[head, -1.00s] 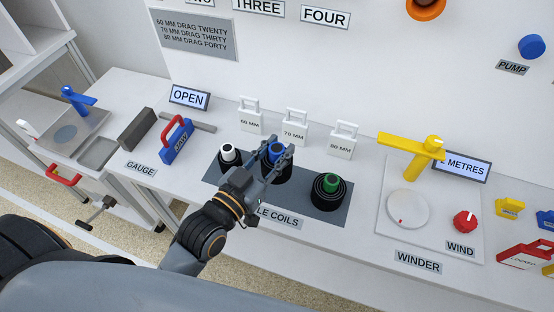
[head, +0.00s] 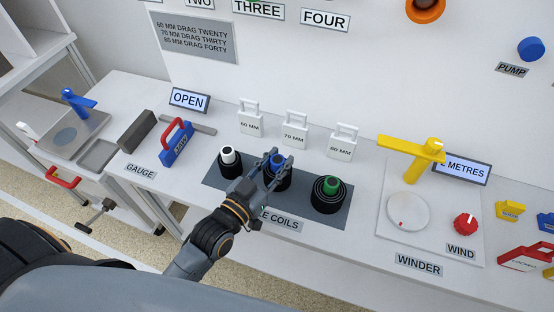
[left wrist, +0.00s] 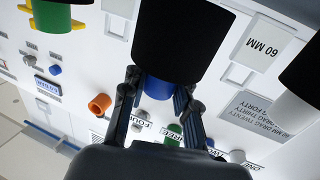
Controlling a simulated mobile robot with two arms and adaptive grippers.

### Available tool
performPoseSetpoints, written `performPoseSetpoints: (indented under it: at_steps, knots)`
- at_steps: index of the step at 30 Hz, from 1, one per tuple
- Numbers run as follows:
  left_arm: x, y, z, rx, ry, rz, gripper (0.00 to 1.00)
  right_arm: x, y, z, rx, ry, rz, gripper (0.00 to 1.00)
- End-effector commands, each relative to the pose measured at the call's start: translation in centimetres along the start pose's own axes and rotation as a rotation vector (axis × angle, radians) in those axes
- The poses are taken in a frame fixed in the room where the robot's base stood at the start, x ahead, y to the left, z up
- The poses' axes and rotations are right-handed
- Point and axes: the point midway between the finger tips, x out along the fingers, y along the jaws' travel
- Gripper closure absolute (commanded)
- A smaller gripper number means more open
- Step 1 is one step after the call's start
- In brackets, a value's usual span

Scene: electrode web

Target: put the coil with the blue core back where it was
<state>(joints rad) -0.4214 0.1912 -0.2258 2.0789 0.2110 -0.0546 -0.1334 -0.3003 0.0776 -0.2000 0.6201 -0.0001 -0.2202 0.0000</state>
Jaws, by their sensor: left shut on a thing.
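The coil with the blue core (head: 277,162) is a black roll at the middle of the dark grey mat (head: 309,212), between the other two coils. My left gripper (head: 278,168) is shut on its blue core from the front. In the left wrist view the black roll (left wrist: 180,40) fills the top middle, and its blue core (left wrist: 162,90) sits between the fingers (left wrist: 157,100). The coil looks upright and on or just above the mat; I cannot tell whether it touches. My right gripper is not in view.
The white-core coil (head: 229,160) stands to the left, the green-core coil (head: 329,195) to the right, both close by. White tags (head: 295,135) stand behind.

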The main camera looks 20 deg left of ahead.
Motion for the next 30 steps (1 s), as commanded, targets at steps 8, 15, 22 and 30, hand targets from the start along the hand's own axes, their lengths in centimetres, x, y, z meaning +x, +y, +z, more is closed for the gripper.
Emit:
performPoseSetpoints:
  at_steps: [8,15,22,30]
  knots:
    - [0.0,0.0,0.7,0.000,0.001,0.001,1.00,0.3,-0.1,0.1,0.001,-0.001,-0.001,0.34]
    - [-0.1,0.1,1.2,0.000,-0.009,0.001,0.48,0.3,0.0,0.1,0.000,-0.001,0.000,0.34]
    - [-0.1,0.1,1.2,0.000,-0.012,0.002,0.48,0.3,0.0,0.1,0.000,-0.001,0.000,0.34]
    - [-1.8,0.1,0.2,0.000,-0.012,0.001,0.48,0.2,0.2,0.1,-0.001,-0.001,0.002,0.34]
